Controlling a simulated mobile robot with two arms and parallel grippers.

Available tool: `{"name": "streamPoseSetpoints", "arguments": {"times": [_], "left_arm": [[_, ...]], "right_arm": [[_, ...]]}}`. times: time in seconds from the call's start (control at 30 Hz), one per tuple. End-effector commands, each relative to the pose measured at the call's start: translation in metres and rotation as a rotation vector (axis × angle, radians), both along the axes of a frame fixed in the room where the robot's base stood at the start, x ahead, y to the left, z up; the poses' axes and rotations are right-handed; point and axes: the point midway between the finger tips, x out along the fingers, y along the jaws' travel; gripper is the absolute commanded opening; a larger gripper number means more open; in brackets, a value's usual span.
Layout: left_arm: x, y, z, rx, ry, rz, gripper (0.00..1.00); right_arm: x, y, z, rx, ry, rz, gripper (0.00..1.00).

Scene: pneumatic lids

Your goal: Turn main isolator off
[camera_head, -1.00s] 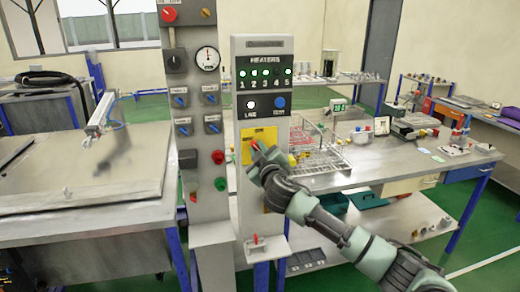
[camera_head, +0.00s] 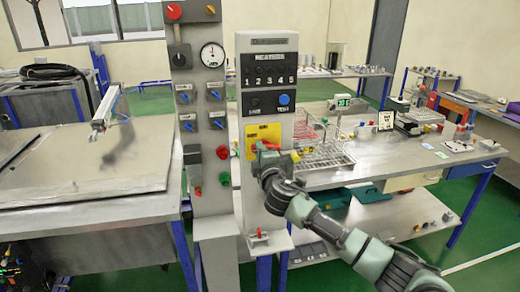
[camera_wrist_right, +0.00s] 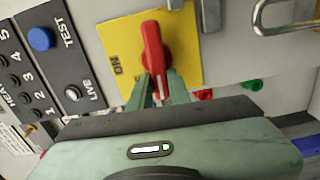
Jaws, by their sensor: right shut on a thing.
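The main isolator is a red rotary handle (camera_wrist_right: 153,50) on a yellow plate (camera_wrist_right: 121,45) marked ON, best seen in the right wrist view. In the head view the yellow plate (camera_head: 264,132) is on the grey heater panel, and the gripper largely hides the handle. My right gripper (camera_wrist_right: 155,88) is shut on the handle, a finger on each side. It also shows in the head view (camera_head: 262,152). The heater lamps (camera_head: 269,70) and the LIVE lamp (camera_head: 254,102) are dark. My left gripper is not in view.
A grey control column (camera_head: 203,150) with knobs, switches and a gauge (camera_head: 212,54) stands close to the left. A padlock (camera_wrist_right: 285,20) hangs near the plate in the wrist view. A wire rack (camera_head: 322,158) stands on the bench to the right. A small red-handled valve (camera_head: 257,236) sits below.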

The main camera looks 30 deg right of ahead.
Motion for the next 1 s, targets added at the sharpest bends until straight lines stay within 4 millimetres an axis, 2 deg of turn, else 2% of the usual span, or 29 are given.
{"name": "streamPoseSetpoints", "arguments": {"times": [0.67,0.7,0.77,0.8,1.0], "left_arm": [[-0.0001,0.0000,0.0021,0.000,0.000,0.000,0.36],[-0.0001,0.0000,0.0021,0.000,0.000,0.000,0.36],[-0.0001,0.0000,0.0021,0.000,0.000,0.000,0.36],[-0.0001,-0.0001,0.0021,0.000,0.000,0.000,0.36],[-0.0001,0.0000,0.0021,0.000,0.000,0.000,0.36]], "right_arm": [[-0.0001,0.0009,-0.0034,-0.068,0.018,0.002,0.00],[-0.0001,0.0009,-0.0034,-0.068,0.018,0.002,0.21],[-0.0001,0.0009,-0.0034,-0.068,0.018,0.002,0.38],[-0.0001,0.0008,-0.0032,-0.067,0.018,0.002,0.40],[0.0000,0.0005,-0.0025,-0.065,0.017,0.001,0.40]]}}
